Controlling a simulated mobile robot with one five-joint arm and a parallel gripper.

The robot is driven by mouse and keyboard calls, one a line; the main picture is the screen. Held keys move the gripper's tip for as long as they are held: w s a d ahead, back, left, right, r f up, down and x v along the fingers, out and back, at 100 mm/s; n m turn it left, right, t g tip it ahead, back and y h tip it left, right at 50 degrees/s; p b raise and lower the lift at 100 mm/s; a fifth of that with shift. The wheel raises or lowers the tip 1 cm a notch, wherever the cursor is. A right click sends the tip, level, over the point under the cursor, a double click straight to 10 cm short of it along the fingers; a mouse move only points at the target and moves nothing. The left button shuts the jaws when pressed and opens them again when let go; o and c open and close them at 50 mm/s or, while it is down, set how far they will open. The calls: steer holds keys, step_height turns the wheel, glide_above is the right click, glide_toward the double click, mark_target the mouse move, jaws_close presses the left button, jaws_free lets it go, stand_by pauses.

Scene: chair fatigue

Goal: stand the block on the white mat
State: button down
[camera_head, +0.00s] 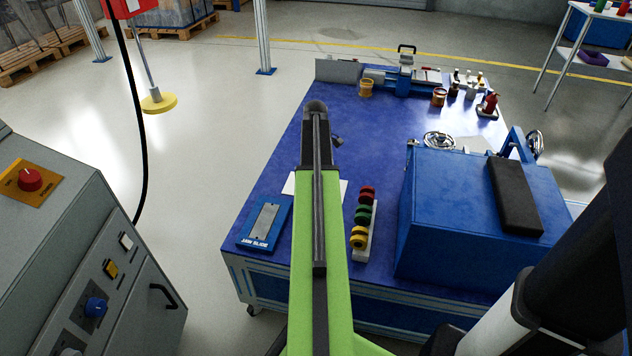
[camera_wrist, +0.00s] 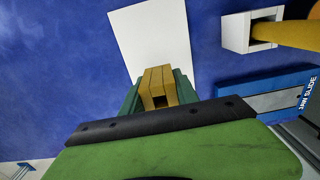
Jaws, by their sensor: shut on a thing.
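In the wrist view my gripper (camera_wrist: 158,94) is shut on an ochre-yellow block (camera_wrist: 155,77), which sits between its green fingers. The near end of the block shows a dark square opening. The white mat (camera_wrist: 150,35) lies flat on the blue table top, and the block overlaps its near part in the picture. I cannot tell whether the block touches the mat. In the head view my arm covers the middle of the white mat (camera_head: 289,185), leaving only its side edges showing. The block is hidden there.
A blue "JAW SLIDE" tray (camera_head: 248,238) lies left of the mat. A white rack (camera_head: 372,235) with red, green and yellow pieces stands right of it. A large blue box (camera_head: 440,230) stands further right. Tools and bottles stand at the back; the table's left middle is clear.

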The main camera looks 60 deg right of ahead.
step_height(320, 180, down, 4)
steer(key=shift+r+b, duration=0.2)
steer(key=shift+b, duration=1.05)
steer(key=shift+r, duration=0.2)
steer(key=shift+f, duration=0.15)
steer(key=c, duration=0.9)
jaws_free()
step_height(320, 180, up, 12)
steer(key=p, duration=1.2)
